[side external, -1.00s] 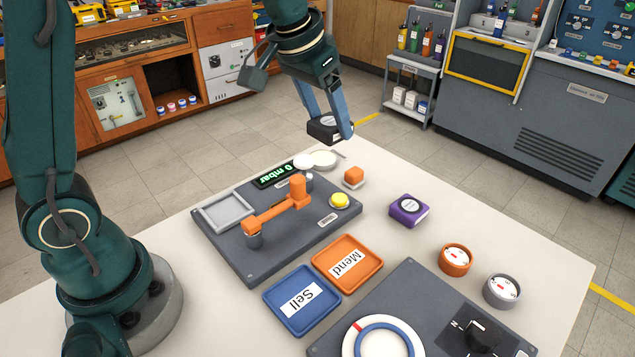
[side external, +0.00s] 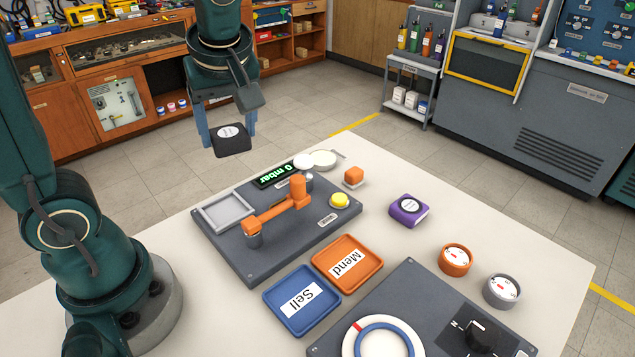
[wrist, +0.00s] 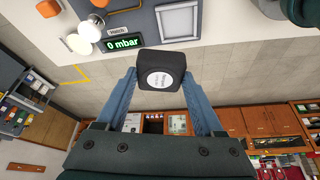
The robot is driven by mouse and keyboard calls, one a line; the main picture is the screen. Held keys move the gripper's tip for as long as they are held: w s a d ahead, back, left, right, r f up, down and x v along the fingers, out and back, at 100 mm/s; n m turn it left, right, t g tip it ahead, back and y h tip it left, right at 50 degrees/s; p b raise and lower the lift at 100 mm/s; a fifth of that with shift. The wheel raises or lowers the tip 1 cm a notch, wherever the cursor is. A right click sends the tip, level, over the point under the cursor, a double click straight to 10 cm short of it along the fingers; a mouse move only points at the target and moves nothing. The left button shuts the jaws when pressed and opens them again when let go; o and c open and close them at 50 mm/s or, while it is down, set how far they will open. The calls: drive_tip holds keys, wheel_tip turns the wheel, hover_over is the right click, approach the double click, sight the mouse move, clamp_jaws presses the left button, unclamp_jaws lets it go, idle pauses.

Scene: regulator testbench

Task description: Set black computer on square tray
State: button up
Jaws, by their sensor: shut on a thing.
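The black computer (side external: 231,143) is a small dark block with a round white label on top. My gripper (side external: 226,134) is shut on it and holds it in the air, beyond the far left edge of the table. In the wrist view the black computer (wrist: 161,68) sits between the two blue-grey fingers. The square tray (side external: 227,211) is a light grey, raised-rim frame on the left of the dark test plate. It looks empty. It also shows in the wrist view (wrist: 184,20), above the computer in the picture.
An orange arm piece (side external: 275,215) stands on the test plate (side external: 270,249), beside the tray. A display (side external: 276,175) reads 0 mbar. A yellow button (side external: 340,200), an orange Mend tray (side external: 347,285), a blue Sell tray (side external: 275,297) and a purple block (side external: 408,211) are nearby.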

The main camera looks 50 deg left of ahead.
drive_tip(key=shift+s+a+f+n+g, duration=0.25)
drive_tip(key=shift+s+f+n, duration=0.25)
drive_tip(key=shift+f, duration=1.5)
drive_tip(key=shift+s+a+f+n+g, duration=0.15)
drive_tip(key=shift+s+a+f+n, duration=0.3)
drive_tip(key=shift+f, duration=1.55)
drive_tip(key=shift+s+a+f+n+g, duration=0.1)
drive_tip(key=shift+s+f+n+g, duration=0.4)
drive_tip(key=shift+f, duration=1.5)
drive_tip(key=shift+w+f+t, duration=0.15)
drive_tip(key=shift+f+t, duration=0.15)
drive_tip(key=shift+f, duration=0.25)
drive_tip(key=o, duration=1.5)
drive_tip(key=shift+r, duration=0.1)
drive_tip(key=shift+r, duration=3.95)
